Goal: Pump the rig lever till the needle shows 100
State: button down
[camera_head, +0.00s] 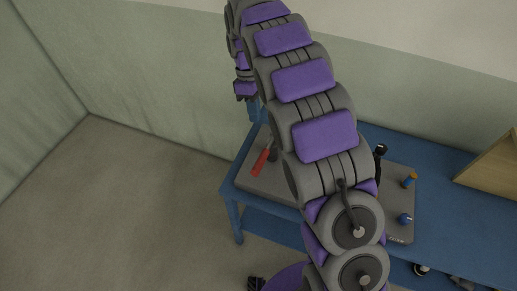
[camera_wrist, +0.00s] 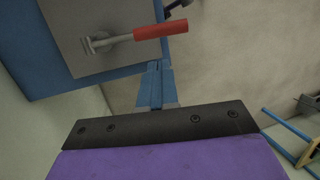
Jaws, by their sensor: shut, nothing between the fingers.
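The rig's lever has a red grip (camera_head: 262,160) and stands at the left end of a grey base plate (camera_head: 400,235) on the blue table. My gripper (camera_head: 254,110) has blue fingers, shut and empty, beyond and above the lever in the head view. In the wrist view the fingertips (camera_wrist: 160,65) are close to the grip, apart from it in the picture. No needle or dial face shows; my arm covers the plate's middle.
The blue table (camera_head: 455,235) has a lower shelf. A black upright part (camera_head: 380,152), an orange-topped post (camera_head: 410,180) and a blue knob (camera_head: 405,218) stand at the plate's right. A wooden box (camera_head: 490,165) sits farther right. The floor at left is clear.

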aim_at(260, 158)
jog(key=shift+d+f, duration=0.1)
jog(key=b+x, duration=0.1)
jog(key=x, duration=1.3)
